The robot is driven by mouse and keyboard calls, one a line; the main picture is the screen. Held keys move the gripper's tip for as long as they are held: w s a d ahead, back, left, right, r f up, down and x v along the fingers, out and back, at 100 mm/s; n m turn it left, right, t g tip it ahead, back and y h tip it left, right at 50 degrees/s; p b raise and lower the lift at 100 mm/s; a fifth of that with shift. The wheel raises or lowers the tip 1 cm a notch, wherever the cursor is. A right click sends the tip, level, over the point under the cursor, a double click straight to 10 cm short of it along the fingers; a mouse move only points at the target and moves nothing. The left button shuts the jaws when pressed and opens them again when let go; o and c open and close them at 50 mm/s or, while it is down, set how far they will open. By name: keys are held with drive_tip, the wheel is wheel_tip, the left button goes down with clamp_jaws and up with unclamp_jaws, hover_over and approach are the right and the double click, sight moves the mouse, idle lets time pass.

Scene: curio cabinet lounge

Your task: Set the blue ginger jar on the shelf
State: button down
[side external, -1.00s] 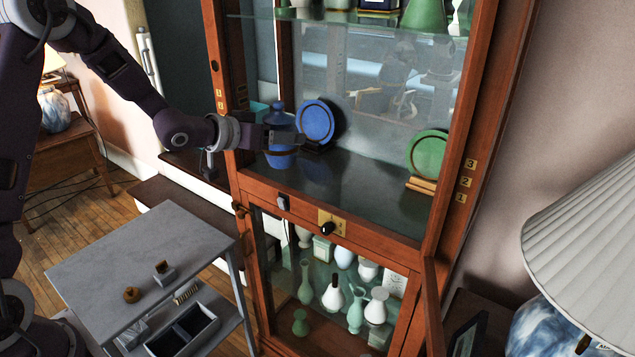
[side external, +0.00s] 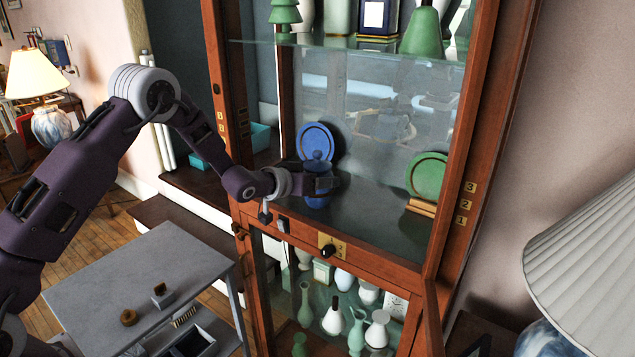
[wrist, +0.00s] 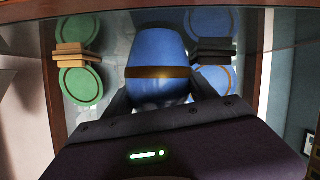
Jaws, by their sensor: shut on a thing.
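The blue ginger jar (side external: 317,172) is upright inside the cabinet, just above or on the dark shelf (side external: 375,215); I cannot tell whether its base touches. My gripper (side external: 325,185) reaches in from the left and is shut around the jar's body. In the wrist view the jar (wrist: 158,65) fills the middle, with a brown band across it, and my gripper's fingers (wrist: 160,100) lie on either side. The jar stands in front of a blue plate (side external: 316,138) and hides part of it.
A green plate (side external: 428,174) on a wooden stand is at the shelf's right. A glass shelf (side external: 345,45) with vases is above. The cabinet's wooden front edge (side external: 335,228) runs below my arm. The shelf between jar and green plate is clear.

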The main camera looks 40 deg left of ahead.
drive_tip(key=shift+c, duration=1.3)
unclamp_jaws()
drive_tip(key=shift+f, duration=0.15)
drive_tip(key=shift+s+r, duration=0.25)
drive_tip(key=s+r+g+y, duration=0.1)
drive_tip(key=s+r, duration=0.4)
drive_tip(key=s, duration=0.4)
drive_tip(key=s+r+g, duration=0.2)
drive_tip(key=s+r, duration=0.3)
drive_tip(key=s, duration=0.5)
drive_tip(key=s+r+g+y, duration=0.1)
drive_tip(key=s+r, duration=0.5)
drive_tip(key=s, duration=0.3)
drive_tip(key=s+d+g, duration=0.2)
drive_tip(key=s, duration=0.8)
drive_tip(key=s+d+f+m+g, duration=0.1)
drive_tip(key=s+d+g, duration=0.1)
drive_tip(key=s, duration=0.8)
drive_tip(key=shift+s+f+m+h, duration=0.3)
drive_tip(key=shift+h, duration=0.1)
